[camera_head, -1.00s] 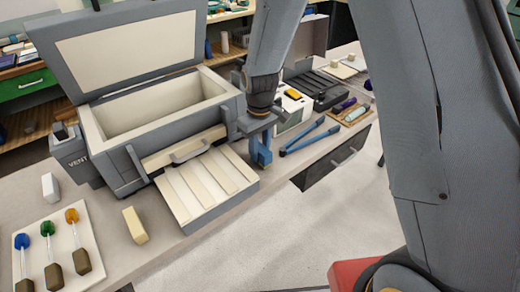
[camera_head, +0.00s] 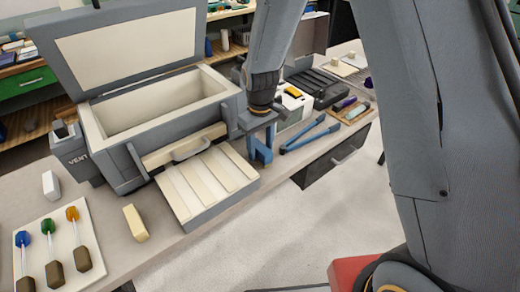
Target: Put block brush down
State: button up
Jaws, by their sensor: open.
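My gripper (camera_head: 261,157), with blue fingers, points down at the bench between the kiln's front shelf and the blue tongs. Its fingers are apart, and I see no brush clearly held between them. I cannot pick out the block brush with certainty. A small grey-blue block (camera_head: 358,110) lies on a wooden tray (camera_head: 347,119) at the right of the bench, beside a dark purple piece (camera_head: 345,103). It may be the brush, but it is too small to tell. My arm hides part of the bench at the right.
The grey kiln (camera_head: 160,105) stands with its lid open, its slatted shelf (camera_head: 205,188) jutting forward. Blue tongs (camera_head: 310,136) lie right of my gripper. A pale tray (camera_head: 62,240) with coloured-tipped rods and two pale blocks (camera_head: 135,223) (camera_head: 51,185) are at left.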

aim_at(260, 147)
notch_tip(260, 147, up, 12)
jog(key=b, duration=0.3)
jog(key=s+d+f+m+t, duration=0.1)
jog(key=s+d+f+m, duration=0.2)
jog(key=s+d, duration=1.1)
jog(key=s+m, duration=0.1)
jog(key=m, duration=0.2)
jog(key=shift+s+d+m, duration=0.15)
jog(key=shift+d+m, duration=0.25)
